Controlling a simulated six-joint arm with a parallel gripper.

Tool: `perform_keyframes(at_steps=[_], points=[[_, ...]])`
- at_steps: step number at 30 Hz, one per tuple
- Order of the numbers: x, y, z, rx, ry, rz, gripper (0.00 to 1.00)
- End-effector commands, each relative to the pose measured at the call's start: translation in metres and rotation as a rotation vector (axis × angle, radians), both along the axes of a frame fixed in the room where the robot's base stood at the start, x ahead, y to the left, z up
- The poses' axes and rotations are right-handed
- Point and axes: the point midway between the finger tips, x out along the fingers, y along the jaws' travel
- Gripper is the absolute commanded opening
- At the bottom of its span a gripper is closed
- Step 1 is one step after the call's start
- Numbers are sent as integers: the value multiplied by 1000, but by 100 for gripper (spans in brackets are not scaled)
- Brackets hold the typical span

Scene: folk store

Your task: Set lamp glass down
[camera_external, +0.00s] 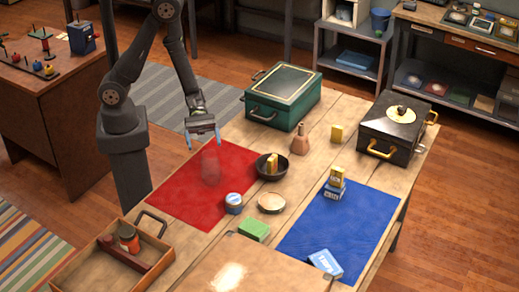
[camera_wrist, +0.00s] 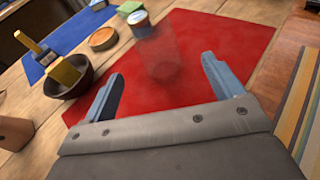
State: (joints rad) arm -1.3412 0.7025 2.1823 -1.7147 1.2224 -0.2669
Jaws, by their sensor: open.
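The lamp glass (camera_external: 210,166) is a clear, faintly visible cylinder standing upright on the red mat (camera_external: 174,200). In the wrist view the lamp glass (camera_wrist: 157,55) stands on the red mat (camera_wrist: 235,37), ahead of my gripper and apart from it. My gripper (camera_external: 204,141) is above the far edge of the red mat, with its blue-grey fingers pointing down. In the wrist view my gripper (camera_wrist: 160,85) has its two fingers spread wide with nothing between them.
A green chest (camera_external: 284,97) and a black box (camera_external: 394,127) stand behind. A wooden tray (camera_external: 90,275) is front left.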

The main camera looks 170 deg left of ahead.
Motion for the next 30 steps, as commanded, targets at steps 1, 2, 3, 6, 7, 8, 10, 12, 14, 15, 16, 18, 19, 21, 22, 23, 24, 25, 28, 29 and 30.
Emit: perform_keyframes(at_steps=[1, 2, 3, 6, 7, 8, 10, 12, 14, 15, 16, 18, 19, 21, 22, 23, 24, 25, 28, 29, 30], points=[[8, -1, -3, -1, 0, -4, 86], [13, -1, -4, -1, 0, -5, 86], [18, -1, -6, -1, 0, -4, 86], [32, -1, -10, -1, 0, -5, 86], [36, -1, -11, 0, 0, -4, 86], [39, 0, -12, 0, 0, -3, 86], [45, 0, -14, 0, 0, -3, 86], [49, 0, -15, 1, 0, 0, 86], [51, 0, -16, 1, 0, -1, 86], [52, 0, -16, 1, 0, -1, 86], [54, 0, -17, 1, 0, -1, 86], [60, 2, -19, 1, 0, -1, 86], [64, 2, -20, 0, 0, -2, 86], [74, 4, -24, 0, -1, -3, 86], [79, 4, -25, 0, -1, -3, 86], [83, 5, -26, 1, -1, -4, 86], [88, 5, -28, 0, 0, -3, 86], [91, 5, -29, 0, 0, -2, 86], [98, 5, -31, 0, 1, -1, 86], [99, 6, -32, 0, 1, -1, 86], [100, 6, -32, 0, 0, 0, 86]])
